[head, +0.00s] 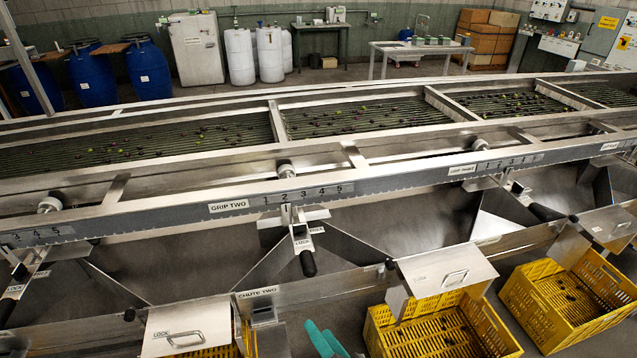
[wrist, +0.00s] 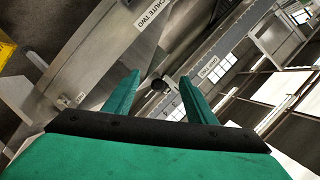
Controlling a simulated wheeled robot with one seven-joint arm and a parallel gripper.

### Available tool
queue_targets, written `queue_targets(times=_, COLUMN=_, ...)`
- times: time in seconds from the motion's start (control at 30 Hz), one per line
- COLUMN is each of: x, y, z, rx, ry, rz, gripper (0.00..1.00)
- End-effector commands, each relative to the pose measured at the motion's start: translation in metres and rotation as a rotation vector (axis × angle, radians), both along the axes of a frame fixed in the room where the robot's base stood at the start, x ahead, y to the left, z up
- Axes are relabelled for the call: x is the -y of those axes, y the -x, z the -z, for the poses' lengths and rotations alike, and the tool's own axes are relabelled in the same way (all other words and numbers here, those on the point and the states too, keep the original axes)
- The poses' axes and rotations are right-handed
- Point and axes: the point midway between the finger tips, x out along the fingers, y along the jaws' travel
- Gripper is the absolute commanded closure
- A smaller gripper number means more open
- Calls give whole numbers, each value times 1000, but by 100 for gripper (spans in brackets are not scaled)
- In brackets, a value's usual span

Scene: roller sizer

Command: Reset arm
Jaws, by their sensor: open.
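My gripper (head: 322,330) shows as green fingers at the bottom edge of the head view, in front of the machine near the CHUTE TWO label (head: 258,292). In the wrist view my gripper (wrist: 157,80) has its two green fingers apart with nothing held between them. A dark round knob (wrist: 158,84) appears in the gap between the fingertips, beyond them; its distance is hard to judge. The GRIP TWO lever with a black handle (head: 307,263) hangs below the numbered scale in the head view, apart from the gripper. The rest of my arm is out of the head view.
The long metal sizer frame (head: 230,208) runs across the view, with small fruit on its rollers (head: 360,115). Yellow crates (head: 375,340) (head: 505,290) stand on the floor at lower right. A lidded metal chute (head: 187,325) is just left of my gripper, another (head: 447,270) to its right.

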Motion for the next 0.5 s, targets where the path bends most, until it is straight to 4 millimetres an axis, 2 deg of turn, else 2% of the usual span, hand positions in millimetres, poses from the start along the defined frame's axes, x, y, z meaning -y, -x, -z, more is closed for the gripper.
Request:
queue_targets(times=0.33, x=0, y=33, z=41, rx=-46, ry=93, rz=111, gripper=49)
queue_targets(times=0.5, x=4, y=66, z=67, rx=-70, ry=190, rz=189, gripper=49)
